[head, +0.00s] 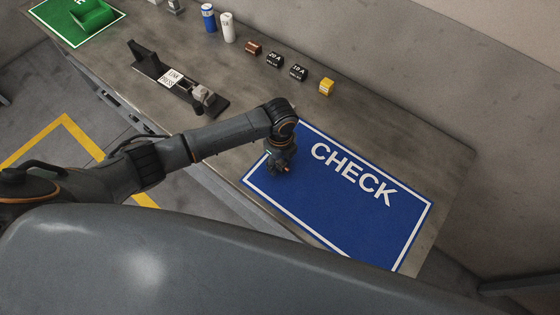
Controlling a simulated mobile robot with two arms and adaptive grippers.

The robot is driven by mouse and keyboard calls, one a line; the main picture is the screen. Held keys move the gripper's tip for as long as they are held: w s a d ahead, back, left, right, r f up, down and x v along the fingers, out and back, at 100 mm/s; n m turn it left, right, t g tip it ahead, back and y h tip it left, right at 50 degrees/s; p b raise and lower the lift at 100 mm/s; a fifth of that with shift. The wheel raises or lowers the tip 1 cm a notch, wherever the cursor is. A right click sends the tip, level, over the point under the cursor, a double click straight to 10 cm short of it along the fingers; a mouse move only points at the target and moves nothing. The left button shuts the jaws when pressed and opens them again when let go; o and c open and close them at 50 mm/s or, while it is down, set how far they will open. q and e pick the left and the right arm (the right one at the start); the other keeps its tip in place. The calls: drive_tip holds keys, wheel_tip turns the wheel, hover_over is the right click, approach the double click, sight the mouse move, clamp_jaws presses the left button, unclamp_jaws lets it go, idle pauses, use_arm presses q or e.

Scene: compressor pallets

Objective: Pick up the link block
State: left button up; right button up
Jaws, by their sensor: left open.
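A row of small blocks stands on the grey table: a brown block (253,47), a black block marked 20 A (275,58), a black block marked 10 A (298,72) and a yellow block (326,87). No readable label shows which one is the link block. My left gripper (281,169) is open and empty, pointing down over the left end of the blue CHECK mat (340,215). It is well apart from the blocks, nearer the table's front edge. My right gripper is out of view.
A dark link press (170,78) with a white label stands left of my left gripper. A blue can (208,18) and a white can (227,28) stand at the back. A green mat (108,22) lies at the far left. The CHECK mat is otherwise bare.

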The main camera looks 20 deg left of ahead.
use_arm(q)
drive_tip(key=shift+f, duration=0.3)
clamp_jaws()
drive_tip(key=shift+r, duration=0.1)
